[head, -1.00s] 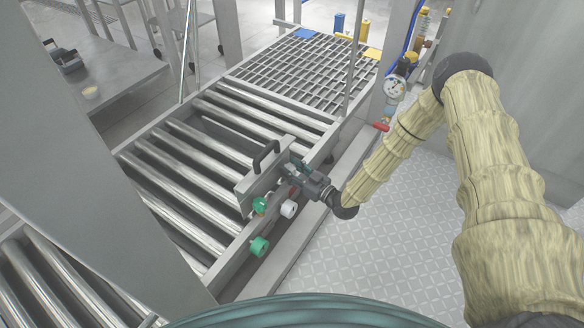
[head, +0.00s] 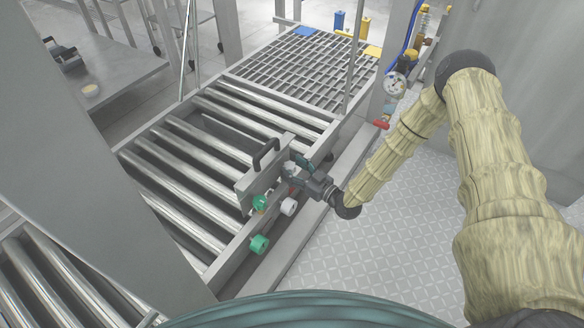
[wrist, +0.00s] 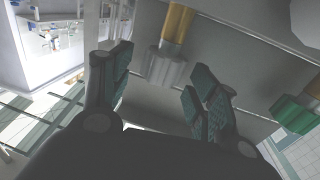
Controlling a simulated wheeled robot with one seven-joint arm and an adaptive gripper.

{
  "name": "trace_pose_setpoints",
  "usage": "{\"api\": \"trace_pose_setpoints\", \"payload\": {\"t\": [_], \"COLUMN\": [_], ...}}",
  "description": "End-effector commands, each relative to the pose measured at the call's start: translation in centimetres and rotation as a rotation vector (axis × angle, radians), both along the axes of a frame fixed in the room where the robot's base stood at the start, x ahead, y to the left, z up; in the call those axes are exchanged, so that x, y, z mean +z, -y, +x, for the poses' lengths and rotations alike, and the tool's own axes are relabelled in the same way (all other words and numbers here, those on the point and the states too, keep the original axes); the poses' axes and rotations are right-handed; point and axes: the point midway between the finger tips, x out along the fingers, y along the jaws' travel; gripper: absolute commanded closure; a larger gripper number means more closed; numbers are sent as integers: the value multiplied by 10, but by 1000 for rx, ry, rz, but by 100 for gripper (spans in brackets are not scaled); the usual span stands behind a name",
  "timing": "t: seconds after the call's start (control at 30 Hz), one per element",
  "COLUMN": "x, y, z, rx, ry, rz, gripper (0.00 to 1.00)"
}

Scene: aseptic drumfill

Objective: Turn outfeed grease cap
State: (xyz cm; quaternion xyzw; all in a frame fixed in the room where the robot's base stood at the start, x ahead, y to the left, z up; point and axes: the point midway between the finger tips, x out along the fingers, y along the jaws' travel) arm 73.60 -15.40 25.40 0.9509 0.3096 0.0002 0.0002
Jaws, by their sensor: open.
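My gripper (head: 302,171) is open beside the near side rail of the roller conveyor. In the wrist view its two teal-padded fingers (wrist: 155,95) stand apart with nothing held between them. A grey ribbed cap on a brass-coloured stem (wrist: 165,68) is just beyond the gap, apparently clear of both pads. In the head view a pale grey cap (head: 289,167) shows at the fingertips. Along the rail are a white cap (head: 289,207) and two green caps, one upper (head: 260,203) and one lower (head: 259,245). No label shows which cap is the outfeed one.
A grey plate with a black handle (head: 266,154) stands on the rail close to my gripper. Rollers (head: 175,190) lie beyond it. A pressure gauge (head: 395,84) and red valve handle (head: 381,125) are at right. The patterned floor (head: 370,235) is clear.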

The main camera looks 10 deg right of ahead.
Motion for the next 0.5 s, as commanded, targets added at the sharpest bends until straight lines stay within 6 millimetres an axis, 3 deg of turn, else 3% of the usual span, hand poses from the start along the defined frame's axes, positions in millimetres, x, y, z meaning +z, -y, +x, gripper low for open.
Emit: {"api": "trace_pose_setpoints", "payload": {"t": [0.5], "x": [0], "y": [52], "z": [-71], "rx": [-2], "ry": [-3], "rz": [2], "gripper": [40]}}
